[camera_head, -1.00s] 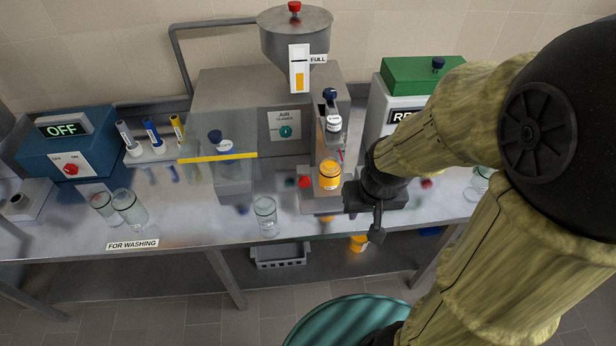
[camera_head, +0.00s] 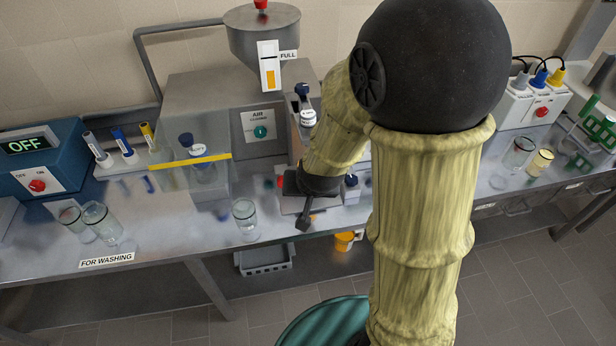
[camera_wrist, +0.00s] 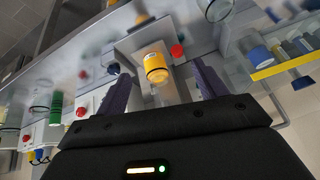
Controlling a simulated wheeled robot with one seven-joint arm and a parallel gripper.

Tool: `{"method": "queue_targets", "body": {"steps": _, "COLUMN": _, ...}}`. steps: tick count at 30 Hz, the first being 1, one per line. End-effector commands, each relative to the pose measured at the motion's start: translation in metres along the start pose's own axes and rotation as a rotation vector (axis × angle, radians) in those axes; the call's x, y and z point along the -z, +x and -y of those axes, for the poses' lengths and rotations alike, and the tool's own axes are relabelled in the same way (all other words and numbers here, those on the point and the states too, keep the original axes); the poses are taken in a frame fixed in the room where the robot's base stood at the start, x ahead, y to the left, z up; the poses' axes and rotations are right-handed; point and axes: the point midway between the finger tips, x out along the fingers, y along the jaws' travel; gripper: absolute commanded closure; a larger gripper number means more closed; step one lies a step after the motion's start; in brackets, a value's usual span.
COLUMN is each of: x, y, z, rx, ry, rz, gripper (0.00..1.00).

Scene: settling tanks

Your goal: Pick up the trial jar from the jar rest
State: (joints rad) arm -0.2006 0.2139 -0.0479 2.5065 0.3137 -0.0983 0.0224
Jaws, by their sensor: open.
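An orange-yellow jar (camera_wrist: 156,68), which I take for the trial jar, stands on a grey rest (camera_wrist: 181,88) in the wrist view. My gripper (camera_wrist: 163,86) is open, with one dark finger toward each side of the jar in that picture. The jar looks a little beyond the fingertips and not gripped; I cannot tell the exact gap. In the head view my gripper (camera_head: 304,215) is at the front of the grey machine, and my arm hides the jar there.
An empty glass jar (camera_head: 245,218) stands left of my gripper near the bench edge. Two more glass jars (camera_head: 97,220) stand by the washing label. The grey machine (camera_head: 195,100) rises behind. Bare bench lies between the glass jars.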

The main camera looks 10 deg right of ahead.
Motion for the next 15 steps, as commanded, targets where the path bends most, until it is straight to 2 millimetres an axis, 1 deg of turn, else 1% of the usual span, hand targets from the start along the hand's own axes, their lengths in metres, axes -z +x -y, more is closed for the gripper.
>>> {"method": "queue_targets", "body": {"steps": 1, "x": -0.002, "y": 0.026, "z": 0.008, "rx": -0.005, "ry": 0.025, "rz": -0.043, "gripper": 0.29}}
{"method": "queue_targets", "body": {"steps": 3, "x": 0.005, "y": 0.050, "z": 0.016, "rx": -0.022, "ry": 0.072, "rz": -0.124, "gripper": 0.29}}
{"method": "queue_targets", "body": {"steps": 6, "x": 0.012, "y": 0.080, "z": 0.023, "rx": -0.063, "ry": 0.127, "rz": -0.245, "gripper": 0.29}}
{"method": "queue_targets", "body": {"steps": 9, "x": 0.016, "y": 0.105, "z": 0.026, "rx": -0.119, "ry": 0.166, "rz": -0.372, "gripper": 0.29}}
{"method": "queue_targets", "body": {"steps": 12, "x": 0.016, "y": 0.124, "z": 0.027, "rx": -0.187, "ry": 0.189, "rz": -0.510, "gripper": 0.29}}
{"method": "queue_targets", "body": {"steps": 15, "x": 0.013, "y": 0.137, "z": 0.026, "rx": -0.263, "ry": 0.192, "rz": -0.656, "gripper": 0.29}}
